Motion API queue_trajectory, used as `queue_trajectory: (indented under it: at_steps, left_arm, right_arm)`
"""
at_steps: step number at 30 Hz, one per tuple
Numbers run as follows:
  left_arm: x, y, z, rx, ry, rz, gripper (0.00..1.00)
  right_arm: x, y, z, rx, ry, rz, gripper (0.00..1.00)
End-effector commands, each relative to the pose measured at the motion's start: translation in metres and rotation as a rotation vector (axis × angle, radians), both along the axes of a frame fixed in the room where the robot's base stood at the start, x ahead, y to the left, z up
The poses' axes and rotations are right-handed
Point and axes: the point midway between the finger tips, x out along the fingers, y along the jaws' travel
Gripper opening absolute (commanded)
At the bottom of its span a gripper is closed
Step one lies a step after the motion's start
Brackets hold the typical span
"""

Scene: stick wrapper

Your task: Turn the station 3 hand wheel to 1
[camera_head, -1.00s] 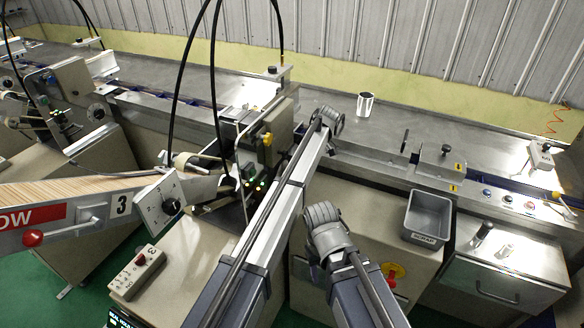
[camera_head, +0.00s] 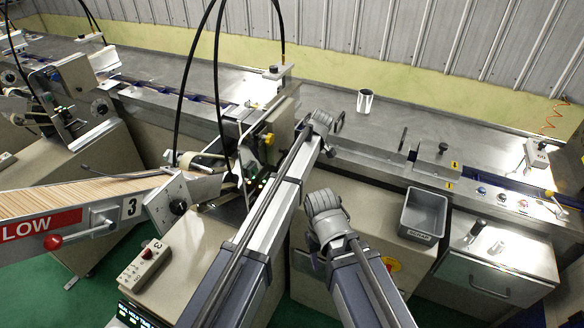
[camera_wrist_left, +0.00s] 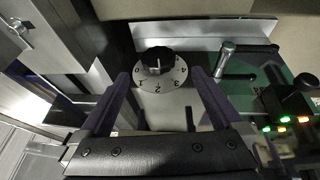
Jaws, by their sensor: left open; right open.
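A numbered dial with a black knob (camera_wrist_left: 155,60) shows in the left wrist view; its small white mark faces the digits, but I cannot tell which one it points at. My left gripper (camera_wrist_left: 160,80) is open, its two fingers on either side of the dial's face, and no grip on the knob shows. In the head view my left arm hides this gripper. A plate with a black knob (camera_head: 178,207) sits beside the station 3 sign (camera_head: 130,207); I cannot tell if it is the same dial. My right gripper (camera_head: 313,262) is open, empty and partly hidden by its own arm.
A silver handle (camera_wrist_left: 228,50) and small lit lamps (camera_wrist_left: 285,120) are right of the dial. The red-knobbed lever (camera_head: 54,242), station 3 button box (camera_head: 144,265) and yellow knob (camera_head: 268,139) are around the machine. A grey bin (camera_head: 424,213) stands at right.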

Motion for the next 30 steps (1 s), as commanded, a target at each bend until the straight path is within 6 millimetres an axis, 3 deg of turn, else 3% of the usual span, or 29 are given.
queue_trajectory:
  at_steps: [1, 11, 30]
  left_arm:
    - [-0.006, 0.002, 0.002, -0.011, -0.025, 0.0, 1.0]
    - [-0.001, 0.002, -0.003, -0.024, -0.049, 0.001, 1.0]
    - [0.019, 0.022, -0.068, -0.022, -0.048, 0.0, 1.0]
  right_arm:
    - [0.0, 0.0, 0.002, 0.0, 0.0, 0.0, 0.5]
    - [0.0, 0.0, -0.004, 0.0, 0.0, 0.0, 0.5]
    - [0.0, 0.0, -0.069, 0.0, 0.0, 0.0, 0.5]
